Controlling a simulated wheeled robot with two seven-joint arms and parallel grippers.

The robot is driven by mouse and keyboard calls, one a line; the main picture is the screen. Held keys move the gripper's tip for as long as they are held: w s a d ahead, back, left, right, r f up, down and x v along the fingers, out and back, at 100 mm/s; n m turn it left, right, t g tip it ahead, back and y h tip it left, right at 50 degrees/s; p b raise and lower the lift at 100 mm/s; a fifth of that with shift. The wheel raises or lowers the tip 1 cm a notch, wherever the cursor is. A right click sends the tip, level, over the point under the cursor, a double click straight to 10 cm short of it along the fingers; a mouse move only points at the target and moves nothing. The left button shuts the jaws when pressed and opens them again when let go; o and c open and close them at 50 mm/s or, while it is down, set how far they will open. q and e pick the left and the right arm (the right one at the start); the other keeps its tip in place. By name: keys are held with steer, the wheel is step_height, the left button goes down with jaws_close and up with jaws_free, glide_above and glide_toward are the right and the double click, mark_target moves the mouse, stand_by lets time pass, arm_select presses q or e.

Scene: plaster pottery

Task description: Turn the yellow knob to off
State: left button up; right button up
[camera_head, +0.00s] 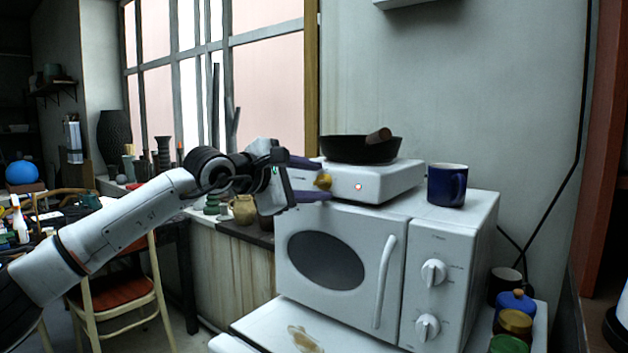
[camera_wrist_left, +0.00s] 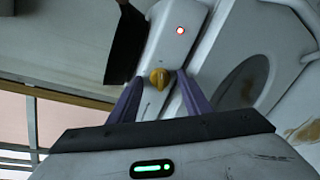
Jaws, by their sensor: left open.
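The yellow knob (camera_head: 323,181) is on the front of a white hot plate (camera_head: 375,182) that stands on a white microwave. A small round red light (camera_head: 358,187) shows on the same front, right of the knob. My left gripper (camera_head: 325,179) is open, with its purple fingers pointing at the knob. In the left wrist view the knob (camera_wrist_left: 159,78) sits between the tips of the two fingers (camera_wrist_left: 158,82). I cannot tell whether the fingers touch it. My right gripper is not in view.
A black pan (camera_head: 360,149) sits on the hot plate, and a blue mug (camera_head: 447,185) stands right of it. The microwave (camera_head: 390,260) has its own white knobs. Jars stand at the lower right. A window is behind my left arm.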

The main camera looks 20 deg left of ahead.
arm_select(q)
steer(key=c, duration=1)
steer(key=shift+f+n+b, duration=0.15)
steer(key=shift+n+b, duration=0.45)
steer(key=shift+b, duration=0.1)
steer(key=shift+c, duration=0.2)
steer(key=n+b, duration=0.2)
steer(key=n, duration=0.1)
steer(key=shift+f, duration=0.1)
steer(key=shift+n+b, duration=0.75)
steer(key=shift+n, duration=0.25)
steer(key=n+b, duration=0.1)
steer(key=n, duration=0.2)
steer(key=shift+n+t+h+b, duration=0.3)
steer(key=shift+b, duration=0.05)
steer(key=shift+n+b, duration=0.5)
steer(key=shift+n, duration=0.6)
steer(key=shift+n+b, duration=0.3)
steer(key=shift+n, duration=0.6)
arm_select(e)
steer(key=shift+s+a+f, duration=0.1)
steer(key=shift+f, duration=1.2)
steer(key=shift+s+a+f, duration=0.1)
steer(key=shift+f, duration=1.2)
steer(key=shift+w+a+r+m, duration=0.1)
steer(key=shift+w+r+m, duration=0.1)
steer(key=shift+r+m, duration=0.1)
